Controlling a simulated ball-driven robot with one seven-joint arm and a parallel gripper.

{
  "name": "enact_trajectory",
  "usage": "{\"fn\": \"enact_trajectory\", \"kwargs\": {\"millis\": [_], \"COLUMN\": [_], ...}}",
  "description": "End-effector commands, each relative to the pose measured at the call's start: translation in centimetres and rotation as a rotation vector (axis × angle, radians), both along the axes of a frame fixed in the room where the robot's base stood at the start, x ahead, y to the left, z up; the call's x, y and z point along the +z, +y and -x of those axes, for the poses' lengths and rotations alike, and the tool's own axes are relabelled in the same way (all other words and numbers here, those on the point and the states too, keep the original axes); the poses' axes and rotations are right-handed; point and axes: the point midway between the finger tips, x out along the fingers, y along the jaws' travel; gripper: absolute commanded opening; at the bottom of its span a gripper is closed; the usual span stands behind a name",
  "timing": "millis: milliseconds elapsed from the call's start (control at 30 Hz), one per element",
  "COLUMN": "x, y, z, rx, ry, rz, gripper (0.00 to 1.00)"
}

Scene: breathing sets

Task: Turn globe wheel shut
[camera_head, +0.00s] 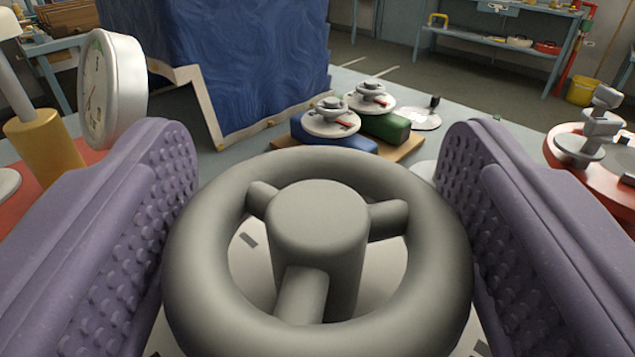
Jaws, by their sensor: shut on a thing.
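The grey globe wheel (318,335) fills the lower middle of the view. It has a thick round rim, a raised central hub (318,215) and three spokes. One spoke points toward me, and the other two point to the upper left and right. A pale disc with dark marks (250,262) lies under the wheel and shows through its openings. My gripper (318,230) has two purple studded fingers, one on each side of the wheel. They are shut on the wheel's rim from left and right. The lower rim edge is cut off by the frame.
A round dial gauge (98,92) stands at left beside a yellow cylinder (42,145). A blue draped sheet (240,60) rises behind. Small valve units on blue (325,135) and green (385,125) blocks sit beyond the wheel. A red round part with a grey fitting (600,140) is at right.

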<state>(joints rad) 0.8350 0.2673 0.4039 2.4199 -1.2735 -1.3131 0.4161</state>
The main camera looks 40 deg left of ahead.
Motion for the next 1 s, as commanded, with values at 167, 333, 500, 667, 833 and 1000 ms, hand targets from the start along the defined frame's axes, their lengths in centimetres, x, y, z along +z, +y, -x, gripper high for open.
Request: {"fn": "enact_trajectory", "kwargs": {"millis": [167,333,500,667,833,1000], "x": [-0.40,-0.86,-0.77,-0.52,-0.35,-0.22], "y": [0.16,0.22,0.23,0.22,0.12,0.09], "z": [0.11,0.12,0.12,0.09,0.07,0.04], "rx": [-0.157,-0.316,-0.463,-0.580,-0.674,-0.732], "ry": [-0.002,-0.009,-0.008,-0.002,0.000,0.002], "rz": [0.004,0.005,0.001,0.000,-0.001,0.000], "gripper": [0.45,0.45,0.45,0.45,0.45,0.45]}}
